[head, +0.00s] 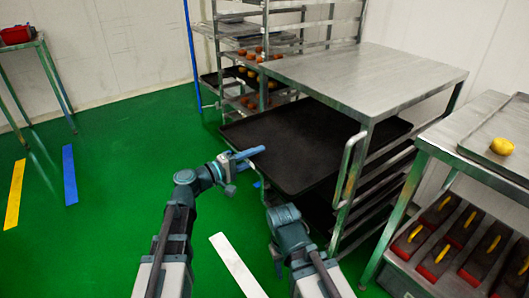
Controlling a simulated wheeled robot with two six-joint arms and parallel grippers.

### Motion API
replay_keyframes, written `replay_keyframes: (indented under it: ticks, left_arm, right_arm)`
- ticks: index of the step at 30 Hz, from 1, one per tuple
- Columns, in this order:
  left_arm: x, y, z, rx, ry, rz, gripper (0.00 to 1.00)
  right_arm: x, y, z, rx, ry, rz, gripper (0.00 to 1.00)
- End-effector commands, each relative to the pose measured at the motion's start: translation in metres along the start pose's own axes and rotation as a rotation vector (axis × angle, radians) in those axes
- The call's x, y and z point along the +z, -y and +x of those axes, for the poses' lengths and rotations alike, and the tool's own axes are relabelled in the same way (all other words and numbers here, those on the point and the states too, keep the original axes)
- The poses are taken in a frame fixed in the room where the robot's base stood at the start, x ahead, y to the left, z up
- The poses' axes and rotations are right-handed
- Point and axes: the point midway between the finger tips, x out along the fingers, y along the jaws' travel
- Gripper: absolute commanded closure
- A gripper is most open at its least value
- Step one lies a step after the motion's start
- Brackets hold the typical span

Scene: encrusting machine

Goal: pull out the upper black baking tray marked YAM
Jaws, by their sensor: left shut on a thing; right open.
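A wide black baking tray (305,145) sticks out of the left side of a steel rack cart, below its flat top. No YAM mark is readable on it. My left gripper (253,153) is at the tray's outer edge, shut on its rim. My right gripper (278,264) is lower and nearer, pointing down, open and empty, apart from the tray. More black trays (320,215) sit lower in the same cart, partly hidden by the upper tray and the cart frame.
The steel cart (375,75) has upright posts and a side handle. A shelf rack (260,35) with food trays stands behind. A steel table (470,150) with a yellow item (502,146) and boxes below is at right.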

Motion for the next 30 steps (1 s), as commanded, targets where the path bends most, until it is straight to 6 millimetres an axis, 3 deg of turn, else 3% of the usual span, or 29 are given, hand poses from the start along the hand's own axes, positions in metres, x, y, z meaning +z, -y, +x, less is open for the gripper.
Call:
replay_keyframes:
  ticks: [7, 8, 12, 23, 30]
  left_arm:
    - [0.0, 0.0, 0.001, 0.0, 0.0, 0.0, 1.0]
    - [0.0, 0.0, 0.001, 0.0, 0.0, 0.0, 0.65]
    - [0.0, 0.0, 0.001, 0.0, 0.0, 0.0, 0.4]
    - [0.0, 0.0, -0.003, 0.0, -0.001, 0.0, 0.39]
    - [0.001, 0.0, -0.044, 0.0, -0.004, 0.0, 0.39]
  right_arm:
    - [0.0, 0.0, 0.0, 0.0, 0.0, 0.0, 0.5]
    - [0.0, 0.0, 0.0, 0.0, 0.0, 0.0, 0.5]
    - [0.0, 0.0, 0.0, 0.0, 0.0, 0.0, 0.5]
    - [0.0, 0.0, 0.0, 0.0, 0.0, 0.0, 0.5]
    - [0.0, 0.0, 0.0, 0.0, 0.0, 0.0, 0.5]
